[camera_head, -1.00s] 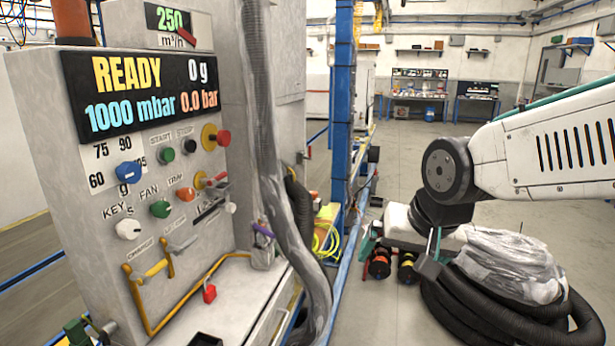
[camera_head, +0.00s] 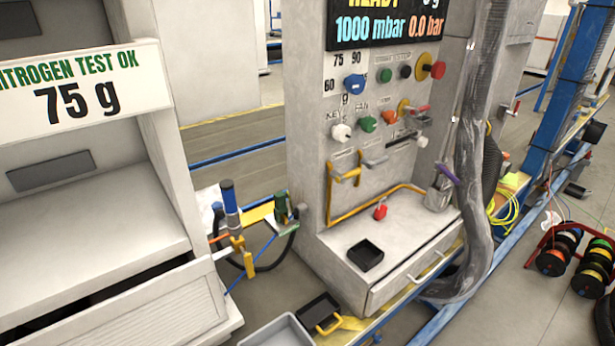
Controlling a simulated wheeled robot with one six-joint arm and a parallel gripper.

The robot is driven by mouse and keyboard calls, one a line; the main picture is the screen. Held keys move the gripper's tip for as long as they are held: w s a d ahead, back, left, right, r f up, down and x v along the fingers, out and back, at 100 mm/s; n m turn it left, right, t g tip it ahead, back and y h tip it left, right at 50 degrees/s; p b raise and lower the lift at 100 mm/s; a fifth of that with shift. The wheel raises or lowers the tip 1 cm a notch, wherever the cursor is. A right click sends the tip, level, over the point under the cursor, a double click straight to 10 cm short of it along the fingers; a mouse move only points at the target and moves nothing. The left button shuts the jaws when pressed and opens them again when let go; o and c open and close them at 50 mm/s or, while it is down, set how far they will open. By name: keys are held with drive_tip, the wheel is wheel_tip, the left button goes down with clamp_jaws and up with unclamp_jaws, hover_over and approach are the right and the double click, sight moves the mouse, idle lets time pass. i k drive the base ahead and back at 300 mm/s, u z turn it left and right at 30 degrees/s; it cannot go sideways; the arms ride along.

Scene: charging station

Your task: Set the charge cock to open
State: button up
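The charging cabinet (camera_head: 303,120) stands in the middle of the head view. On the lower part of its panel is a yellow lever handle (camera_head: 346,176) under a small label, beside the bent yellow pipe (camera_head: 328,205). In the earlier frame the label over this handle looks like CHARGE. The handle lies roughly level, tilted slightly. A second, greyer handle (camera_head: 374,160) sits just right of it under its own label. Whether either cock is open or shut is not legible. My gripper is not in view, and nothing touches the handles.
A white cabinet (camera_head: 90,200) marked 75 g stands at left. A black tray (camera_head: 366,254) and a red padlock (camera_head: 380,211) lie on the ledge. A grey hose (camera_head: 472,180) hangs right of the panel. Reels (camera_head: 560,250) stand on the floor at right.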

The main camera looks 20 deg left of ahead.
sight(340, 178)
drive_tip(key=u, duration=1)
drive_tip(key=k, duration=1.1)
drive_tip(key=z, duration=1.25)
drive_tip(key=i, duration=1.2)
drive_tip(key=u, duration=0.7)
drive_tip(key=i, duration=0.4)
drive_tip(key=u, duration=0.45)
